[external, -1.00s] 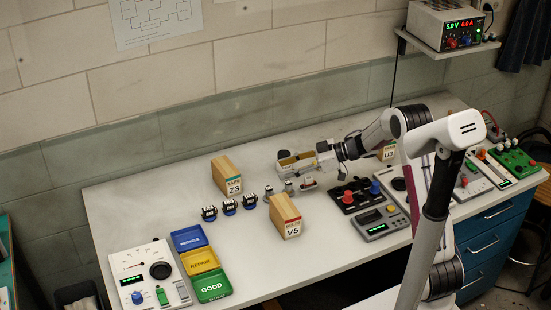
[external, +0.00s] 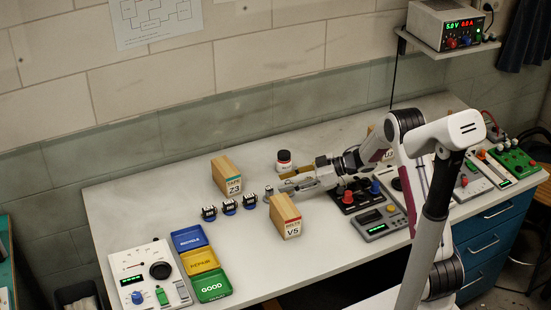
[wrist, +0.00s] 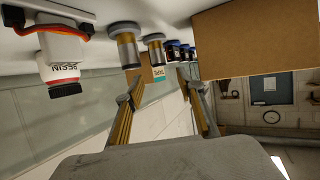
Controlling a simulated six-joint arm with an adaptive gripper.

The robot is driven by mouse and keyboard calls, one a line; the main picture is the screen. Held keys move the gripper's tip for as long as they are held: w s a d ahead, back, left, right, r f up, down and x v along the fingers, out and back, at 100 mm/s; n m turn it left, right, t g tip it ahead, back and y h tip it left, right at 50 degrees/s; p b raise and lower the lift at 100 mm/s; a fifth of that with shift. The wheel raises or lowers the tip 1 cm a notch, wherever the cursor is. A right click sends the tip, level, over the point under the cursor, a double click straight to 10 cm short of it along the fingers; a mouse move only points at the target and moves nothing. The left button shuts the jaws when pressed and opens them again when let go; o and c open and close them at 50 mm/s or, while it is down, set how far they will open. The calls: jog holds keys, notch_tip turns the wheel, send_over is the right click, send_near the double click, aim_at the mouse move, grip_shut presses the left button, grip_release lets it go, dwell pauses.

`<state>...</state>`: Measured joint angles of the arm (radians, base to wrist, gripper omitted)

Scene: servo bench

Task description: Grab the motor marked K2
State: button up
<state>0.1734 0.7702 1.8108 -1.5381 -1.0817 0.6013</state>
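Several small motors stand in a row on the bench. Three dark ones with white labels are at the left (external: 229,207), and a grey metal one (external: 268,191) is to their right. In the wrist view two silver-and-gold motors, one nearer (wrist: 127,47) and one farther (wrist: 155,48), stand before the darker ones (wrist: 174,50). I cannot read K2 on any of them. My gripper (external: 285,186) is low over the bench at the row's right end. In the wrist view its fingers (wrist: 160,78) are apart with nothing held, pointing along the row.
The wooden V5 box (external: 285,216) stands close in front of my gripper, and the Z3 box (external: 226,177) behind the row. A white resin jar (external: 284,161) stands behind my gripper. Blue, yellow and green trays (external: 210,286) lie at the left.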

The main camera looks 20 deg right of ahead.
aim_at(269, 193)
jog(key=shift+f, duration=0.45)
jog(key=shift+w+a+f, duration=0.1)
jog(key=shift+a+f, duration=0.05)
jog(key=shift+f, duration=0.1)
jog(key=shift+x, duration=2.3)
jog(key=shift+c, duration=0.5)
grip_shut()
